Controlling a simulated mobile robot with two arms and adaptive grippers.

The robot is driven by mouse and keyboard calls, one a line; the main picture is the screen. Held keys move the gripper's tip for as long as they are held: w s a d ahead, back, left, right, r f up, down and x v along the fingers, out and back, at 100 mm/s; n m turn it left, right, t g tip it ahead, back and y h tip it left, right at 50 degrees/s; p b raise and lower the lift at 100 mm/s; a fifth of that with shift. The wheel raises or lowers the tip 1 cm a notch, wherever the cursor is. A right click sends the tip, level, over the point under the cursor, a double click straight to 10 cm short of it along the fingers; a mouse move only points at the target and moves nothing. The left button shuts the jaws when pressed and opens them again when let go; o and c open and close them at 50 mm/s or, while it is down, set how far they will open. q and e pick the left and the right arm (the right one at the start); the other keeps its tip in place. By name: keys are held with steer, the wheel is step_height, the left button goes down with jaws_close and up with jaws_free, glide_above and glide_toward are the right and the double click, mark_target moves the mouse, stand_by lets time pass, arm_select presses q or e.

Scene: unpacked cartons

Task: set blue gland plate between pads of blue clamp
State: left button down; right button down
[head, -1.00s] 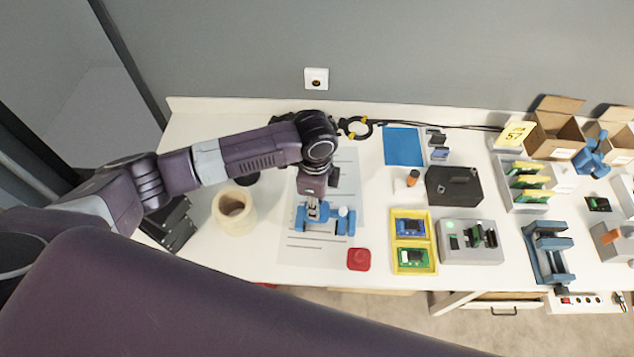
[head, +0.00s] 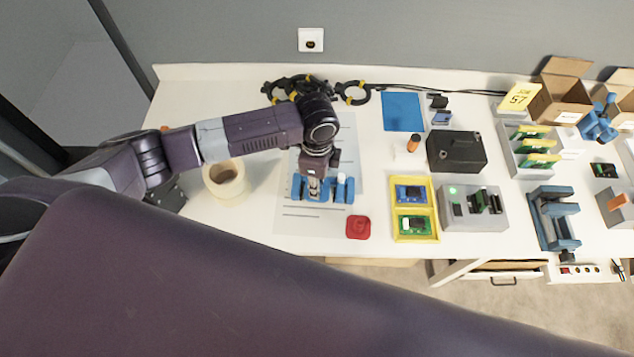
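A low blue fixture with upright blocks and a small white knob (head: 343,190), which looks like the blue clamp, stands on the pale printed sheet left of the table's middle. My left gripper (head: 314,190) points down at its left-middle part, its fingertips close to the blue blocks. I cannot tell whether the fingers are open or hold something; the wrist and fingers hide part of the fixture. No separate blue gland plate can be made out there. A flat blue square (head: 402,111) lies further back. My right gripper is out of view.
A red piece (head: 358,227), a yellow tray (head: 427,237) with boards and a grey box (head: 487,221) stand to the right. A blue-grey vise (head: 553,218) stands far right.

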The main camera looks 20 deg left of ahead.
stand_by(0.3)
arm_select(q)
steer(key=shift+f+b, duration=1)
steer(key=shift+f, duration=1.05)
steer(key=shift+f, duration=0.1)
steer(key=c, duration=1.5)
jaws_free()
steer(key=shift+c, duration=0.2)
steer(key=shift+r+p, duration=4.55)
steer(key=shift+p, duration=0.15)
